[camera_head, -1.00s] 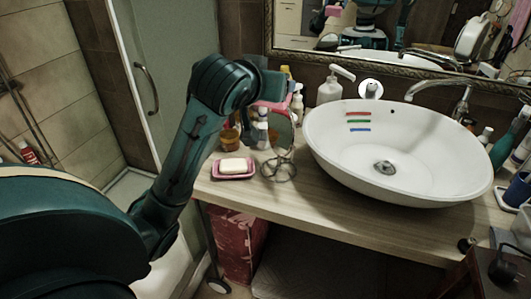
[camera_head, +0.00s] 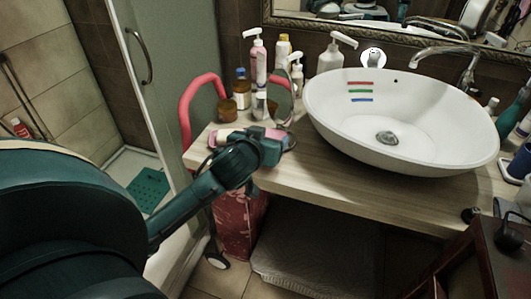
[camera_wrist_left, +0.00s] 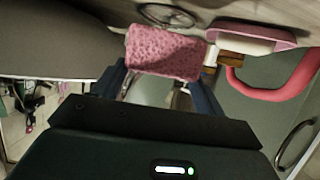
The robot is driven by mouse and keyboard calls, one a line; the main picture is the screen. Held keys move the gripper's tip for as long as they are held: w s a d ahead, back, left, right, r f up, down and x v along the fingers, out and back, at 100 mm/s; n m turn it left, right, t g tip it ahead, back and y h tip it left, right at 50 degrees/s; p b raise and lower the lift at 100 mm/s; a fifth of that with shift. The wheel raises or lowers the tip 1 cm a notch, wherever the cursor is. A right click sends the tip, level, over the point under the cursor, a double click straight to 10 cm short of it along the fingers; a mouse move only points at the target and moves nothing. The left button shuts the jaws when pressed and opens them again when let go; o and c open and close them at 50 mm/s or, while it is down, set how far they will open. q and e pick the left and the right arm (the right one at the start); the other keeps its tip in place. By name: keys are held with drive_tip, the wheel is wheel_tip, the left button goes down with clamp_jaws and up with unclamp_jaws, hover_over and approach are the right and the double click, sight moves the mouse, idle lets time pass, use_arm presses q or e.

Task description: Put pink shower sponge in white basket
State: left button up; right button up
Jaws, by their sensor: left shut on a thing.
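The pink shower sponge (camera_wrist_left: 165,53) is a textured pink block between the two fingers of my left gripper (camera_wrist_left: 165,78) in the left wrist view. In the head view, my left gripper (camera_head: 270,146) is low at the counter's front left edge, and a bit of pink sponge (camera_head: 278,133) shows at its tip. The gripper is shut on the sponge. I cannot make out a white basket clearly in either view. My right gripper is not in view.
The wooden counter (camera_head: 340,188) carries the white basin (camera_head: 400,150), several bottles and a pink soap dish (camera_wrist_left: 250,37) beside the sponge. A red tubular handle (camera_head: 186,110) stands at the counter's left end. A red patterned box (camera_head: 238,225) is below.

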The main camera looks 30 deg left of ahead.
use_arm(q)
drive_tip(key=shift+f, duration=2.2)
drive_tip(key=shift+b, duration=0.3)
drive_tip(key=o, duration=0.5)
drive_tip(key=shift+f, duration=0.2)
drive_tip(key=shift+c, duration=0.2)
drive_tip(key=o, duration=0.5)
drive_tip(key=shift+r, duration=0.1)
drive_tip(key=shift+c, duration=0.2)
